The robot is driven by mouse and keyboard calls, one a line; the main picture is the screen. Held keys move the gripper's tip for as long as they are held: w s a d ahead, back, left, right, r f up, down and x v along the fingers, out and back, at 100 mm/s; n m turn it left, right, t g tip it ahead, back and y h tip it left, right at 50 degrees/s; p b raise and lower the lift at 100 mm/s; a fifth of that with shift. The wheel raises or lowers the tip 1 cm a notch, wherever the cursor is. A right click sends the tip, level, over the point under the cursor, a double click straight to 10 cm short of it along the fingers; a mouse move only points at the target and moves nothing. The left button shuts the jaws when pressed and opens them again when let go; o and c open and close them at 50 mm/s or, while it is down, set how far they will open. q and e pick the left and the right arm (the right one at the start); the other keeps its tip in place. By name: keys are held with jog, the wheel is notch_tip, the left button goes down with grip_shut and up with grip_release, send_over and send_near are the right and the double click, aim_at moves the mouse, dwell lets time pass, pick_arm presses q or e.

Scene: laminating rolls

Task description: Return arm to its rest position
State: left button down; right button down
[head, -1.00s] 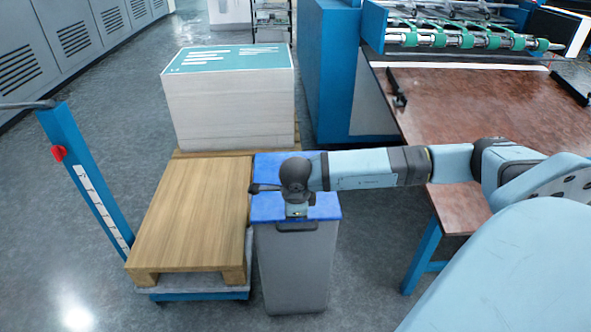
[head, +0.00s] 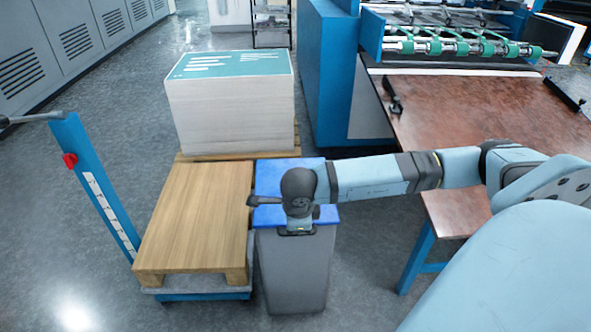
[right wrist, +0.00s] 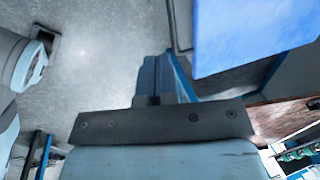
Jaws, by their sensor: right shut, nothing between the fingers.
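My right arm (head: 375,177) reaches in from the right in the head view, bent at a dark joint. Its dark wrist (head: 299,186) is above the blue-topped grey bin, seen from above. My right gripper (head: 264,201) shows only as a small dark shape pointing left from the wrist, near the edge of the wooden pallet. It is shut and holds nothing. My left arm and gripper are not in view. In the right wrist view, a dark bracket and a pale blue link of mine fill the lower middle.
The grey bin (head: 292,275) with a blue top (head: 275,178) stands beside the wooden pallet (head: 195,220) on a blue pallet truck. A stack of sheets (head: 233,110) stands behind. The machine's brown table (head: 465,115) is at right.

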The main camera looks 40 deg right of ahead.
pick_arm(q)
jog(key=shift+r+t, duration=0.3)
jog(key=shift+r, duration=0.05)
pick_arm(e)
jog(key=shift+s+a+r, duration=0.3)
jog(key=shift+s+a, duration=0.3)
jog(key=shift+s, duration=0.1)
